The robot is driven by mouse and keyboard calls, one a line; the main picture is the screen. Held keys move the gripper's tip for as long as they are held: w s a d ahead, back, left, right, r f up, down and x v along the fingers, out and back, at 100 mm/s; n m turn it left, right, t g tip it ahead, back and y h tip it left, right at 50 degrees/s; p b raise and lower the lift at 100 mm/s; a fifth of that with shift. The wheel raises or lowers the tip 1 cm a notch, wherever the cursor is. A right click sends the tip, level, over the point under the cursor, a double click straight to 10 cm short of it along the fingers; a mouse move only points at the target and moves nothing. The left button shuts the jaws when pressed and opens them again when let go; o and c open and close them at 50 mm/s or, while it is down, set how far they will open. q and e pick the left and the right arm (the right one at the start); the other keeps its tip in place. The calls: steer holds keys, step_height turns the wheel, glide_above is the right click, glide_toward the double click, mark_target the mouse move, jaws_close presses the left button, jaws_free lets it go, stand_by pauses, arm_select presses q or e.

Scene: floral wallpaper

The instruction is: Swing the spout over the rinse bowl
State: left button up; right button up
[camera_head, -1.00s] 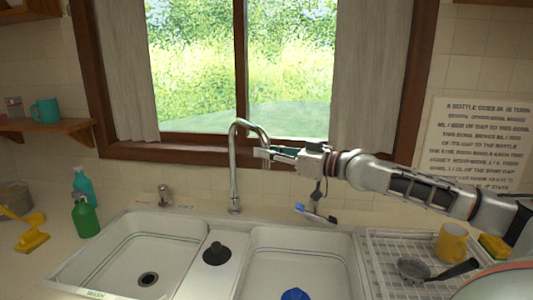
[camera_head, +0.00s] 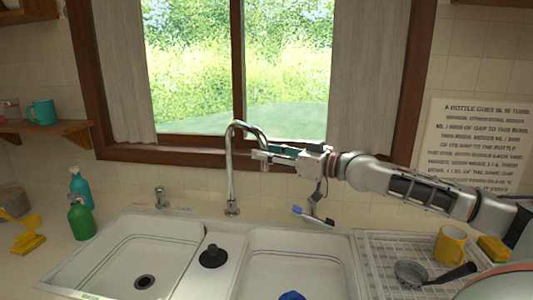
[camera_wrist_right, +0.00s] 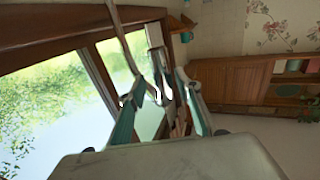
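The chrome gooseneck spout (camera_head: 230,165) rises behind the sink between the two bowls. Its arched end points right and forward. My right gripper (camera_head: 266,155) is at the spout's outlet end, coming from the right. In the right wrist view its two fingers (camera_wrist_right: 160,98) stand apart, with the metal spout (camera_wrist_right: 122,40) close to them; I cannot tell whether they touch it. The left bowl (camera_head: 135,255) is empty, with a dark drain. The right bowl (camera_head: 285,255) holds a blue item (camera_head: 291,295). Which is the rinse bowl I cannot read. My left gripper is not in view.
A black plug-like object (camera_head: 213,257) stands on the divider. A dish rack (camera_head: 385,260) with a yellow mug (camera_head: 451,245) and a pan (camera_head: 412,271) is at right. A green bottle (camera_head: 81,220) stands at left. A brush (camera_head: 313,216) lies behind the right bowl.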

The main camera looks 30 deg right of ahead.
steer(key=shift+a+r, duration=0.1)
steer(key=shift+a, duration=0.05)
step_height(320, 180, up, 10)
steer(key=shift+f, duration=0.1)
stand_by(0.4)
stand_by(0.5)
